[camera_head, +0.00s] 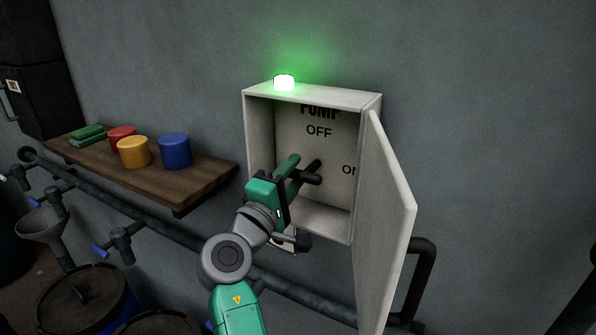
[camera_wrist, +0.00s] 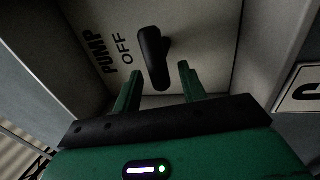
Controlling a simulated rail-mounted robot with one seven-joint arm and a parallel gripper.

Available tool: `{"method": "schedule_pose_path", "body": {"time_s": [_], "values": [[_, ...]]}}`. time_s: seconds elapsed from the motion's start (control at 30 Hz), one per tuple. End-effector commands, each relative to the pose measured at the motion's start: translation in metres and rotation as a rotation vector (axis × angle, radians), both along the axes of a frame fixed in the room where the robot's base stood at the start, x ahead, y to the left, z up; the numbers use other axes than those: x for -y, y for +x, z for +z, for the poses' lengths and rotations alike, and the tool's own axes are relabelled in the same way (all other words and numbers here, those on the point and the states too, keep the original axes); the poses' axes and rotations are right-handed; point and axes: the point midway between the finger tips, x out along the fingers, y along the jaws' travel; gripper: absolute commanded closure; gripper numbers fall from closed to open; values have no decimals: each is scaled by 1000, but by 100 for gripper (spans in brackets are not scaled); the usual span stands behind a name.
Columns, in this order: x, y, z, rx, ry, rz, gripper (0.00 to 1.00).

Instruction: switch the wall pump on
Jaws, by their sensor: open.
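The pump box (camera_head: 349,104) is a pale wall cabinet marked PUMP, OFF and, at right, ON. Its door (camera_head: 390,210) stands open to the right. A lit green lamp (camera_head: 284,83) is on top. The black switch handle (camera_head: 311,178) is inside, below OFF and left of ON. My gripper (camera_head: 305,164) is open inside the box. In the wrist view, its green fingers (camera_wrist: 158,80) stand on either side of the handle's near end; contact is unclear.
A wooden shelf (camera_head: 150,185) at left holds red, yellow and blue pots and green blocks. Pipes (camera_head: 180,236) with blue-handled valves run below it. The open door and the box walls bound the room around my gripper.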

Motion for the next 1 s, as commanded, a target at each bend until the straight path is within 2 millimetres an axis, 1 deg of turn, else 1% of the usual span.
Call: {"method": "schedule_pose_path", "body": {"time_s": [0.03, 0.1, 0.2, 0.27, 0.37, 0.67, 0.77, 0.83, 0.87, 0.9, 0.97, 1.0], "values": [[-6, -10, -7, 1, 1, 3, 59], [-12, -22, -9, 1, 1, 2, 59], [-18, -35, -11, 0, 1, 1, 59], [-21, -40, -11, 1, 0, 1, 59], [-23, -44, -11, -1, -2, 0, 59], [-22, -46, -8, 6, 16, 7, 59], [-18, -64, 13, 82, 214, 103, 59], [-12, -90, 40, 181, 450, 224, 59], [-9, -105, 53, 231, 563, 287, 59], [-4, -128, 72, 301, 713, 373, 59], [5, -167, 102, 406, 919, 511, 59], [9, -193, 120, 465, 1033, 598, 59]]}}
